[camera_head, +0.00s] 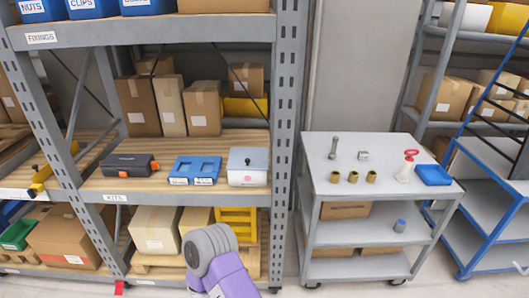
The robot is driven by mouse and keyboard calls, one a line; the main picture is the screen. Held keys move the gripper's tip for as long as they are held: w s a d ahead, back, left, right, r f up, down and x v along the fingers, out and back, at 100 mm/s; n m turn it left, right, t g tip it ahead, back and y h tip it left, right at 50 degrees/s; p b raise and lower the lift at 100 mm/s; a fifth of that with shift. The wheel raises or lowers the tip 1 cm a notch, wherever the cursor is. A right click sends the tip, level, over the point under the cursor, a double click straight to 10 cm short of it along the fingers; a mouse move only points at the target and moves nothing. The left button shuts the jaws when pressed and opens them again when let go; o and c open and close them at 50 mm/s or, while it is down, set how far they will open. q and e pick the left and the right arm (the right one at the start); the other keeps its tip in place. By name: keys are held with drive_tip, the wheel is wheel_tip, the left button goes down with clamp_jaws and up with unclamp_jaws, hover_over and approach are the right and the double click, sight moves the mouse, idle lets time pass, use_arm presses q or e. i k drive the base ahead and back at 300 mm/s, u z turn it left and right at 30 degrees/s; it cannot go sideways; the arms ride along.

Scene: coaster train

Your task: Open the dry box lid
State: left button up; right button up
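A small pale grey box (248,178) stands on the wooden middle shelf at its right end, near the rack's upright. I take it to be the dry box. Its lid (247,160) is on and looks shut, with a small dark knob on top. A pink dot and a small white label show on its front. A purple arm link of mine with a grey rounded joint rises from the bottom edge, below the box and slightly left. Neither of my grippers shows in the head view.
A blue tray (195,169) and a dark case with orange (131,164) share the shelf. Cartons (201,108) stand behind. A grey cart (380,190) at right holds brass-coloured pieces (353,177), a red-handled item (409,157) and a blue bin (433,175).

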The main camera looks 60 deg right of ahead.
sight(242, 158)
drive_tip(key=z, duration=0.95)
drive_tip(key=i, duration=0.8)
drive_tip(key=z, duration=0.85)
